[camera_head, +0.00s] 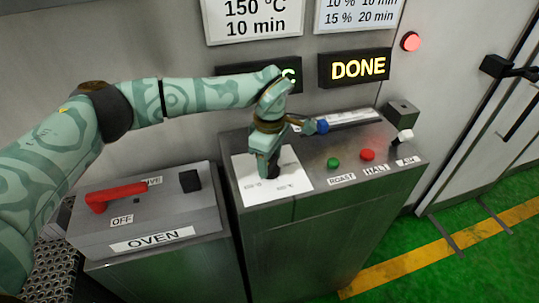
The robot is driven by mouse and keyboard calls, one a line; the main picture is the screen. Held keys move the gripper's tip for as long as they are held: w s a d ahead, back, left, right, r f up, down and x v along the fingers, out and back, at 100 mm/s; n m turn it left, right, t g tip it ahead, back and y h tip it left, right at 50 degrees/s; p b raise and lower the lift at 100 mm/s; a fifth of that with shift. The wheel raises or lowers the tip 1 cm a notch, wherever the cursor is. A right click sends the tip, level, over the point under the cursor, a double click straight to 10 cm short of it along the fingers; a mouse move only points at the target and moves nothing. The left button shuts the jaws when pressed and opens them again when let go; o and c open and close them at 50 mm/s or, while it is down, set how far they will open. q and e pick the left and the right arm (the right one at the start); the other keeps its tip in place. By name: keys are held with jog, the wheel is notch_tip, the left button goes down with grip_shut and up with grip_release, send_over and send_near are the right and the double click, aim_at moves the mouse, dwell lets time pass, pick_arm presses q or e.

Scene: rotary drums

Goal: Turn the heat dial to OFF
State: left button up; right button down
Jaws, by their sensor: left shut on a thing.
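The heat dial (274,172) is a dark knob on a white plate (245,166) on the sloped top of the grey console. The plate carries small labels along its lower edge, too small to read surely. My left gripper (269,168) comes down from above and is shut on the dial. Its fingers and wrist hide most of the dial, so where it points cannot be told. My right gripper is not in view.
A green button (333,163), a red button (367,155) and a white-tipped lever (404,136) sit right of the plate. A blue knob (322,127) is behind. The oven box (150,215) with a red lever (115,196) stands left. A sign (358,68) reads DONE.

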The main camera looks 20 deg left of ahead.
pick_arm(q)
jog(key=n+p, duration=0.2)
jog(key=n, duration=0.3)
jog(key=shift+r+n+p, duration=0.15)
jog(key=shift+n+p, duration=0.15)
jog(key=shift+p, duration=0.05)
jog(key=n+p, duration=0.2)
jog(key=n, duration=0.3)
jog(key=shift+n, duration=0.3)
jog(key=n+p, duration=0.3)
jog(key=n, duration=0.3)
jog(key=n+p, duration=0.2)
jog(key=n, duration=0.3)
jog(key=shift+n+p, duration=0.3)
jog(key=shift+p, duration=0.1)
jog(key=n+p, duration=0.3)
jog(key=n, duration=0.3)
jog(key=n+p, duration=0.3)
jog(key=n, duration=0.2)
jog(key=shift+n, duration=0.4)
jog(key=n+p, duration=0.3)
jog(key=n, duration=0.2)
jog(key=n+p, duration=0.2)
jog(key=n, duration=0.3)
jog(key=shift+w, duration=0.1)
